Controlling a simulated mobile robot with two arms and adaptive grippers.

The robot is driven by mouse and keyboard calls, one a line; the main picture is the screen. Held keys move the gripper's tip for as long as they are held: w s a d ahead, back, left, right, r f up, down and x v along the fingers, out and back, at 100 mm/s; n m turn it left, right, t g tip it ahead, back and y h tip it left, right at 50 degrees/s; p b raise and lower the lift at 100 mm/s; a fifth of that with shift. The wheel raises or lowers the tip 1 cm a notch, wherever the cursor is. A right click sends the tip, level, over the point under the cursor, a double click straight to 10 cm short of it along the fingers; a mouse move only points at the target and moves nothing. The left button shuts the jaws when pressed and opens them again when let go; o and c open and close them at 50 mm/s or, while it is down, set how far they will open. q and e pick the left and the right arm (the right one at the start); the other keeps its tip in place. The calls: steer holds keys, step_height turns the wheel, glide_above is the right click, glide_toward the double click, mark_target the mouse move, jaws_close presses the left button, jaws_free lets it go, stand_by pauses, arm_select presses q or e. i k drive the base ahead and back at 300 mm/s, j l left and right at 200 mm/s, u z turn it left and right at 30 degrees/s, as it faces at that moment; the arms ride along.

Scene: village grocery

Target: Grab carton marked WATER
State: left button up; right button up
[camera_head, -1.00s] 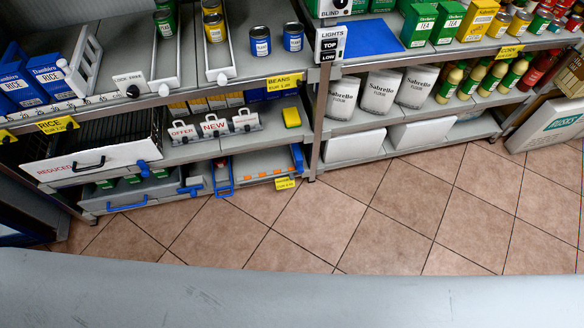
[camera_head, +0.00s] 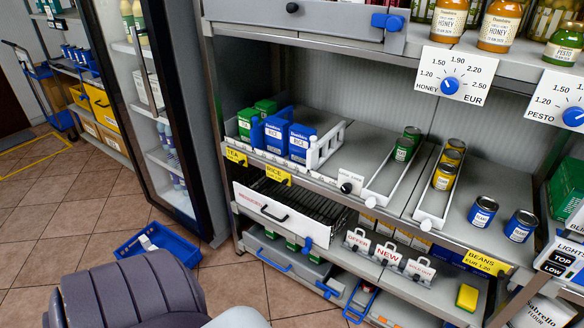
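I cannot make out any carton marked WATER. Neither of my grippers is in view. A tall glass-fronted cooler (camera_head: 134,92) with a dark frame stands at the left, holding bottles on its upper shelf and pale items lower down whose labels I cannot read. Blue cartons marked RICE (camera_head: 302,142) stand on the shelf unit in the middle, with green cartons (camera_head: 248,124) beside them.
A blue crate (camera_head: 180,240) with something white in it lies on the tiled floor before the cooler. A white REDUCED drawer (camera_head: 268,212) sits below the rice. Cans (camera_head: 482,212) and a HONEY dial sign (camera_head: 456,78) are right. Floor is clear at left (camera_head: 60,225).

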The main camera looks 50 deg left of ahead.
mark_target(145, 243)
steer(key=j+u, duration=0.1)
steer(key=u, duration=0.3)
steer(key=k+j+u, duration=0.1)
steer(key=u, duration=0.25)
steer(key=j, duration=0.1)
